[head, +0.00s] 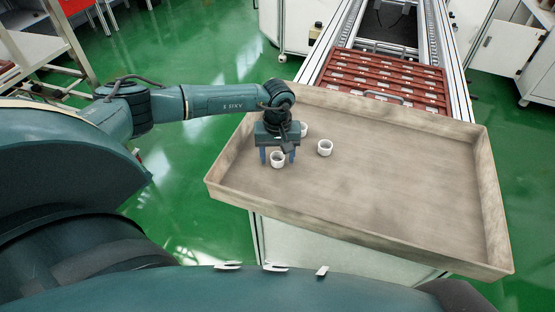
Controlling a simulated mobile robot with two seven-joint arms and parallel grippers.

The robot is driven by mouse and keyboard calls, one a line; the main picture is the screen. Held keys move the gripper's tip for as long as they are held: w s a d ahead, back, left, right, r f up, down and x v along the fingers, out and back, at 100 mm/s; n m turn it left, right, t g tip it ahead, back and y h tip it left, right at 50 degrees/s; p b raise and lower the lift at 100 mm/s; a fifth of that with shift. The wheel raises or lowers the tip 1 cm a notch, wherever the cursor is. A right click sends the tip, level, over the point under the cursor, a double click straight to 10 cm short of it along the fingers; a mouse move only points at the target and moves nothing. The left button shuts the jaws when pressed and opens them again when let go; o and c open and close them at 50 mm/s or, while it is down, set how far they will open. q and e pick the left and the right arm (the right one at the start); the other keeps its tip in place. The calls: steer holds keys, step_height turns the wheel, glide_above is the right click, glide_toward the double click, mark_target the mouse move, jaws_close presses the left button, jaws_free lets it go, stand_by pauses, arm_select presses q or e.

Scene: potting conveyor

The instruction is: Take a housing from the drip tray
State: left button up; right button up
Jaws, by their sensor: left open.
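The drip tray (400,228) is a wide, shallow, brownish-grey tray in the middle and right of the head view. Three small white ring-shaped housings are in its left part. One housing (277,160) is beneath my left gripper (277,157), between its two fingers in the picture. A second housing (325,148) stands apart to the right. A third housing (304,129) is behind the gripper and partly hidden by it. My left gripper is open and points down; whether its fingers touch a housing cannot be told. My right gripper is not in view.
A red slotted carrier (385,80) with a handle sits on the conveyor (446,60) behind the tray. The tray's raised walls surround the housings. The middle and right of the tray are bare. Green floor lies around, with a white cabinet (505,48) at the back right.

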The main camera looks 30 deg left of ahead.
arm_select(q)
steer(key=c, duration=1)
steer(key=shift+r, duration=0.15)
